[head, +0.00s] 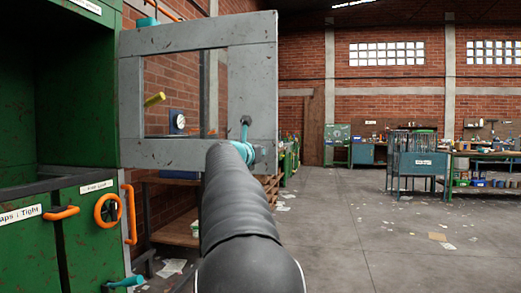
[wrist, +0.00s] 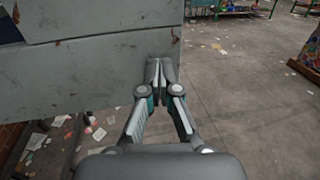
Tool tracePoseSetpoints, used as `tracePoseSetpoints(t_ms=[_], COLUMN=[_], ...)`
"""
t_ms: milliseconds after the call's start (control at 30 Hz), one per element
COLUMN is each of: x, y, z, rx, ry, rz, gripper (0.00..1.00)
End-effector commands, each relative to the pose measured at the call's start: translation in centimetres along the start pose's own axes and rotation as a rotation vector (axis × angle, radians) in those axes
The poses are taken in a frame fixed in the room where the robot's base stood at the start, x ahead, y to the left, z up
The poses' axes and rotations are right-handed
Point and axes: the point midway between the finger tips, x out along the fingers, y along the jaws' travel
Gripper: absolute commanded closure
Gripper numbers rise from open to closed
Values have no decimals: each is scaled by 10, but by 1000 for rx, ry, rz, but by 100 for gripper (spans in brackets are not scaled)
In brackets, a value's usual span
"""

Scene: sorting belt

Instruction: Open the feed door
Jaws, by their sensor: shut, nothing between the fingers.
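The feed door appears to be the grey framed panel (head: 252,85) with a window opening, at the right edge of the green cabinet (head: 75,100). It stands swung out, and the cabinet's dark opening shows to its left. In the wrist view the scuffed grey panel (wrist: 90,75) fills the upper left. My gripper (wrist: 158,70) is shut and empty, its fingertips at the panel's lower right corner; I cannot tell whether they touch it. In the head view my arm mostly hides the gripper, near the panel's lower right corner.
An orange handwheel (head: 108,210) and an orange handle (head: 61,213) are on the cabinet's lower front. A pressure gauge (head: 179,121) shows through the door window. The concrete floor (head: 345,225) to the right is open, with scattered papers.

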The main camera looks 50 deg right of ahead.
Motion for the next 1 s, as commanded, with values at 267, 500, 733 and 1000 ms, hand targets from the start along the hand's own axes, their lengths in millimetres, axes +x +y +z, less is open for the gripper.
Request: tracePoseSetpoints(t_ms=[267,500,733,1000], x=[-2,-20,-62,-113], y=[2,1,-7,-16], z=[0,-2,-2,-1], rx=[0,2,2,2], ry=[0,-1,-2,-1], rz=[3,4,2,4], gripper=[100,100,100,100])
